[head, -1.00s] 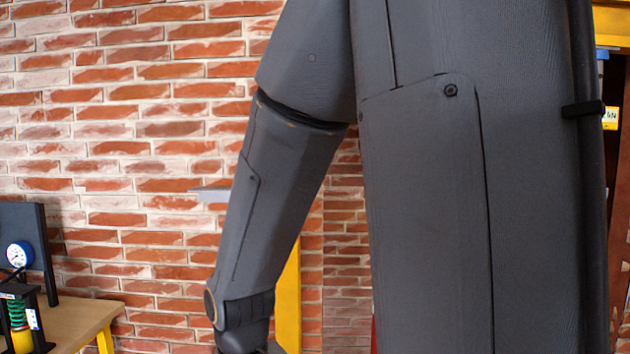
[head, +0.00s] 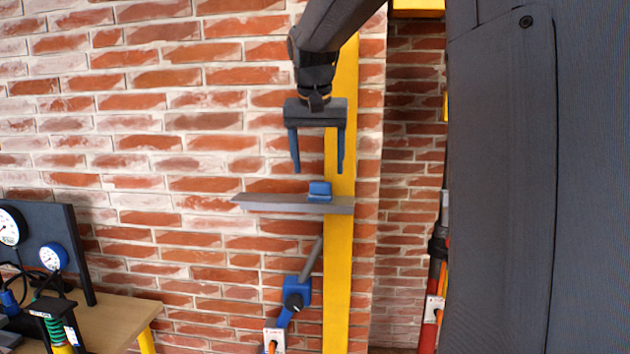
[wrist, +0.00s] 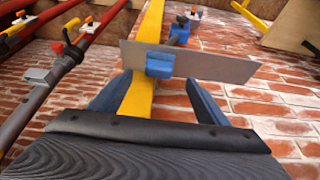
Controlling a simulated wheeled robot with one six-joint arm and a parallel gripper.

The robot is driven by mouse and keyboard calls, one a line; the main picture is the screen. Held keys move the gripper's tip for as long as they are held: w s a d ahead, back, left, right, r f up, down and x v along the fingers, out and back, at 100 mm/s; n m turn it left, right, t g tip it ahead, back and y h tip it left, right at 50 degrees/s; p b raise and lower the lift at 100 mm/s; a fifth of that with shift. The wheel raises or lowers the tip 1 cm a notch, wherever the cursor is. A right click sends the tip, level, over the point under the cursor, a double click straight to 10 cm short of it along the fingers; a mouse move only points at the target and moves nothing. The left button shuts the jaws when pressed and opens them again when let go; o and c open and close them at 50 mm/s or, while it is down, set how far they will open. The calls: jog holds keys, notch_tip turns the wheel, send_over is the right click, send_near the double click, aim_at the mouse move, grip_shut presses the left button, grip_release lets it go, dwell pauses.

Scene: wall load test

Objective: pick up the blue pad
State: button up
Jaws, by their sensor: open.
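The blue pad (head: 320,191) is a small blue block on a thin grey shelf (head: 270,204) fixed at the brick wall. It also shows in the wrist view (wrist: 160,65), between the fingers and beyond their tips. My gripper (head: 319,170) is open and empty, pointing down just above the pad in the head view. Its two blue fingers stand on either side of the pad's width. A small gap appears between the fingertips and the shelf. The wrist view shows the fingers (wrist: 160,88) spread wide, with the grey shelf crossing beyond them.
A yellow post (head: 339,270) runs up the wall behind the shelf. A blue clamp-like fixture with a grey handle (head: 297,292) is below the shelf. A wooden bench (head: 115,318) with gauges stands at left. Red pipes (head: 428,325) stand at right.

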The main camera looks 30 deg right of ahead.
aim_at(321, 183)
jog(key=p+x, duration=0.1)
jog(key=x, duration=0.1)
jog(key=p+x, duration=0.1)
jog(key=x, duration=0.1)
jog(key=p+x, duration=0.1)
jog(key=x, duration=0.1)
jog(key=shift+w+d+r, duration=0.1)
jog(key=shift+w+d, duration=0.25)
jog(key=shift+d, duration=0.1)
jog(key=shift+w+d+f, duration=0.1)
jog(key=shift+w+f, duration=0.1)
jog(key=shift+f, duration=0.4)
jog(key=c, duration=1.1)
jog(key=shift+c, duration=0.2)
jog(key=shift+r, duration=0.2)
